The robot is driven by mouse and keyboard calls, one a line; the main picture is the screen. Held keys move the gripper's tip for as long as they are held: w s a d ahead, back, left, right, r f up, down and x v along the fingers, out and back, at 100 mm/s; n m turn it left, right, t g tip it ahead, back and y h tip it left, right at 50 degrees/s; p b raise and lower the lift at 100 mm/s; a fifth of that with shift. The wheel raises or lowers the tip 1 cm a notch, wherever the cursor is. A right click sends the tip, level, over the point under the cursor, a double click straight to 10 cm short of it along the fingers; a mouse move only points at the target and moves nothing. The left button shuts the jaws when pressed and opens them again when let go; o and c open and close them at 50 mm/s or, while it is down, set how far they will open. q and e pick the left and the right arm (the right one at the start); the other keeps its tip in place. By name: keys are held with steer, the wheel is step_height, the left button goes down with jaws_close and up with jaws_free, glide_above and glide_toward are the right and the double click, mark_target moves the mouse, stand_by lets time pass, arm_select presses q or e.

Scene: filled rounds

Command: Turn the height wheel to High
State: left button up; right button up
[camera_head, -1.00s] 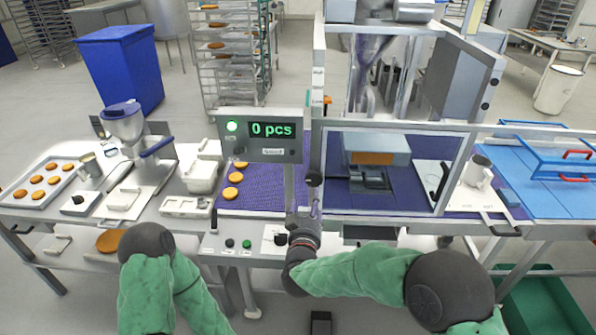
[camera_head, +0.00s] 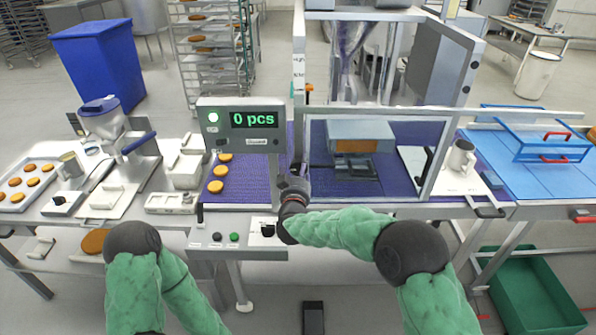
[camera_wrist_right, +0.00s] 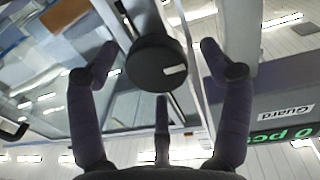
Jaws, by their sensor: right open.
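The height wheel, a round black knob with a small pale mark, shows in the right wrist view (camera_wrist_right: 158,66). In the head view my right gripper covers it. A white scale strip (camera_head: 298,74) with small labels, the top one reading High, runs up the post above it. My right gripper (camera_head: 297,174) is at the post beside the display box. In the wrist view its open fingers (camera_wrist_right: 158,58) stand on both sides of the wheel, with gaps and no clear contact. The wheel's pointer setting is not readable. My left gripper is out of view; only its arm shows.
The display box (camera_head: 241,124) reading 0 pcs is close left of my right gripper. A clear-windowed guard frame (camera_head: 376,112) stands close right. Below are a control panel (camera_head: 236,240) with buttons and a purple belt (camera_head: 244,184) with patties.

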steer(key=c, duration=1.1)
steer(key=shift+r, duration=0.1)
steer(key=shift+c, duration=0.2)
